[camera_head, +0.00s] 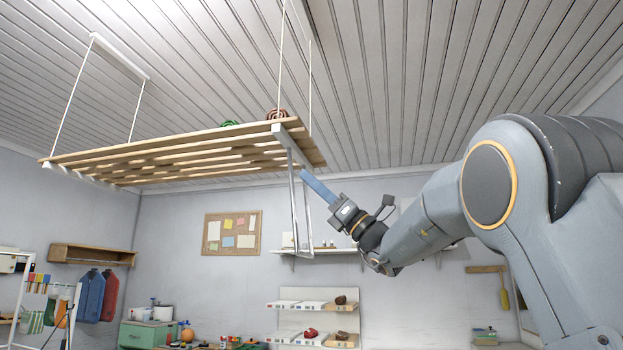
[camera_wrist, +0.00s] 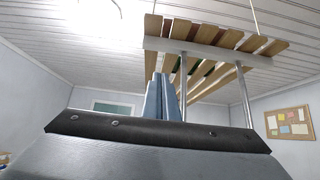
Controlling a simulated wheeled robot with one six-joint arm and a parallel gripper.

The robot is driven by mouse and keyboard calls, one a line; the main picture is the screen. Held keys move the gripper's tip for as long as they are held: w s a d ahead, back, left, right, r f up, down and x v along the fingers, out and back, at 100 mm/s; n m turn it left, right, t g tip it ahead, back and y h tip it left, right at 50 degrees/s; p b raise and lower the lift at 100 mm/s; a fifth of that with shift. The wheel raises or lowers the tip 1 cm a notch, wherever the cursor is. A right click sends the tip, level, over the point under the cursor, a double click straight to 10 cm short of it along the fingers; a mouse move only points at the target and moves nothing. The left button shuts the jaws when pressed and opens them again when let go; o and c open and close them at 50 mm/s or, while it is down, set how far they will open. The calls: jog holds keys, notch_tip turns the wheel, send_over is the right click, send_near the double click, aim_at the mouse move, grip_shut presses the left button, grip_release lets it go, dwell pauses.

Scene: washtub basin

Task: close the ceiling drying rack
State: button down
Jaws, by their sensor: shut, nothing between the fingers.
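The ceiling drying rack (camera_head: 170,154) has pale wooden slats and hangs level from the ceiling on thin cords. In the wrist view its near end bar (camera_wrist: 200,50) crosses the upper middle. A narrow metal U-shaped handle (camera_head: 295,205) hangs down from the rack's right end; its two rods also show in the wrist view (camera_wrist: 244,95). My gripper (camera_head: 303,173) is shut and empty, with its blue fingers pointing up and left just beside the handle's upper part. The fingers (camera_wrist: 161,80) rise left of the nearer rod in the wrist view. I cannot tell whether they touch it.
A green coil (camera_head: 229,123) and a reddish-brown coil (camera_head: 277,114) lie on top of the rack. Beyond are a cork board (camera_head: 232,232), a wall shelf (camera_head: 345,250) and a stepped display rack (camera_head: 312,318). The air below the slats is open.

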aim_at(282, 140)
jog(key=shift+w+a+r+p, duration=0.3)
jog(key=shift+a+r+p, duration=0.5)
jog(key=shift+r, duration=0.7)
jog(key=shift+w+a+r+p, duration=0.25)
jog(key=shift+a+r+p, duration=0.5)
jog(key=shift+r, duration=0.7)
jog(key=shift+w+a+r+p, duration=0.3)
jog(key=shift+a+r+p, duration=0.5)
jog(key=shift+r, duration=0.7)
